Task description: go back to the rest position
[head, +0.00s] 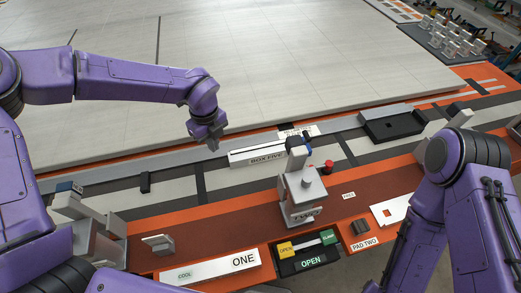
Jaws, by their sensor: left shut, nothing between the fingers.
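The right gripper is not in view.
A grey clamp-like device (302,190) with a red knob stands mid-jig. Before it is a switch panel (309,262) marked OPEN. A block marked ONE (212,268) lies left, a black tray (391,127) at the back right. A wide pale panel (270,70) fills the back.

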